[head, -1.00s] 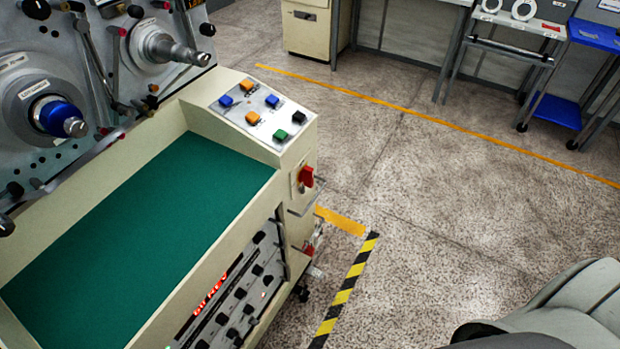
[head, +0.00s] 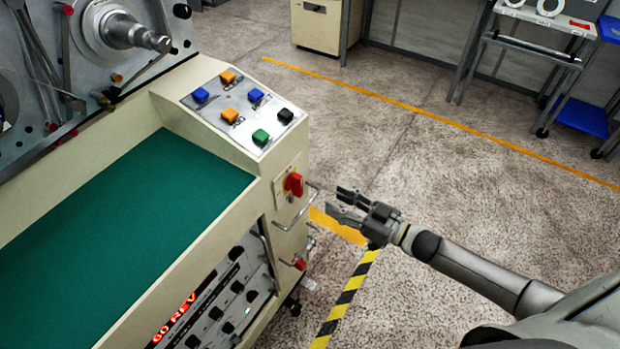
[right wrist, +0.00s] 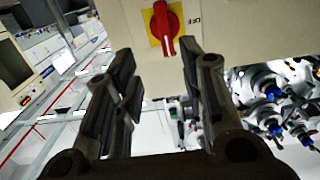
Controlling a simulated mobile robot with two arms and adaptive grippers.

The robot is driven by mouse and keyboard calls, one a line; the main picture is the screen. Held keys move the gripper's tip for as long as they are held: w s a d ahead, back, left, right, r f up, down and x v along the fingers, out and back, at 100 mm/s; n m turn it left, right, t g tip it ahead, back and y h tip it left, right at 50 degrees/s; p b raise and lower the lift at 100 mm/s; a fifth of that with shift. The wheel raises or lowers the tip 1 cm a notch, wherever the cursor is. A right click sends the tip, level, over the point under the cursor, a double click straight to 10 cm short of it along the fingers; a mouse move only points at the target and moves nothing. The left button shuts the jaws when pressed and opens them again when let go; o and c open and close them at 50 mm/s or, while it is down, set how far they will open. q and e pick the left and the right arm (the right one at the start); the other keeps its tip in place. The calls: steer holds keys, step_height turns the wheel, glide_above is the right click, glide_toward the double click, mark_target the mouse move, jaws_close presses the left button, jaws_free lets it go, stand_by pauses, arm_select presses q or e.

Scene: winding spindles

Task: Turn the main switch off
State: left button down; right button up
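The main switch is a red rotary knob (head: 293,184) on the end face of the cream machine cabinet, below the button panel. In the right wrist view the red knob (right wrist: 161,25) sits on a yellow square plate, its handle pointing down in that picture. My right gripper (head: 345,206) is open and empty, to the right of the switch and apart from it. In the right wrist view its two fingers (right wrist: 157,65) stand wide apart, with the knob beyond them near the top. My left gripper is not in view.
A button panel (head: 240,105) with orange, blue, green and black buttons tops the cabinet. A metal handle (head: 299,210) sticks out below the switch. A green work surface (head: 130,225) lies left. A striped floor line (head: 348,297) runs beside the machine; open floor is to the right.

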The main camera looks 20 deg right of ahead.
mark_target(301, 182)
steer(key=shift+y, duration=0.3)
steer(key=x, duration=0.7)
steer(key=r+p+x, duration=0.1)
steer(key=x, duration=0.3)
steer(key=shift+s+a, duration=0.15)
steer(key=shift+a, duration=0.15)
jaws_close()
